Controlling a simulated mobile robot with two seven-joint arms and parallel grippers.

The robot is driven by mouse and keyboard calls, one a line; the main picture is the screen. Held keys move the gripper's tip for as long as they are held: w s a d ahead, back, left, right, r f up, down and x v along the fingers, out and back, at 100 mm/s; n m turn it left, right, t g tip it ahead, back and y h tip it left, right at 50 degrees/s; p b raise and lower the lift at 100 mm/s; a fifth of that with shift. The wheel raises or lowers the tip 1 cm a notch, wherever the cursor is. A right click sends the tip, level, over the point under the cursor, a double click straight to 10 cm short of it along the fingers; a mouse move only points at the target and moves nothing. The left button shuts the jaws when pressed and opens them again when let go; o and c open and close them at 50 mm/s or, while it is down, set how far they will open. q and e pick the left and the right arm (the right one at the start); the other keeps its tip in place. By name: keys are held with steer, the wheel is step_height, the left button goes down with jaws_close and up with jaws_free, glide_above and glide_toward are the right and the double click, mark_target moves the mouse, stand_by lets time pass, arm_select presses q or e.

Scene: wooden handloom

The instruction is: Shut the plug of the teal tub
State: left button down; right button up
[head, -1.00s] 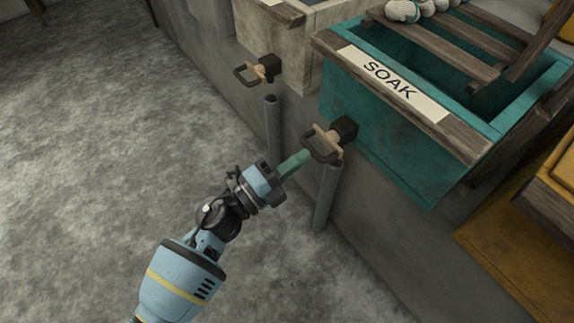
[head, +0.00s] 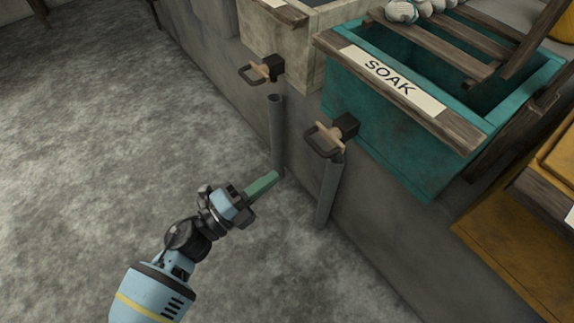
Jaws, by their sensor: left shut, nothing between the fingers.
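The teal tub (head: 385,137) stands at the upper right, with a "SOAK" label (head: 390,82) on its wooden front rail. Its plug (head: 328,139), a dark loop handle with a light wooden piece, sticks out from a black block on the tub's front left side. A grey pipe (head: 328,192) stands upright below it. My left gripper (head: 270,180) is shut and empty, its green fingers together, below and left of the plug and apart from it. My right gripper is not in view.
A pale tub (head: 300,50) with a similar plug (head: 258,71) and pipe (head: 276,130) stands to the left. A wooden slatted rack (head: 440,45) lies over the teal tub. A yellow tub (head: 510,265) is at the right. The grey floor (head: 100,150) at left is clear.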

arm_select(q)
steer(key=v, duration=0.5)
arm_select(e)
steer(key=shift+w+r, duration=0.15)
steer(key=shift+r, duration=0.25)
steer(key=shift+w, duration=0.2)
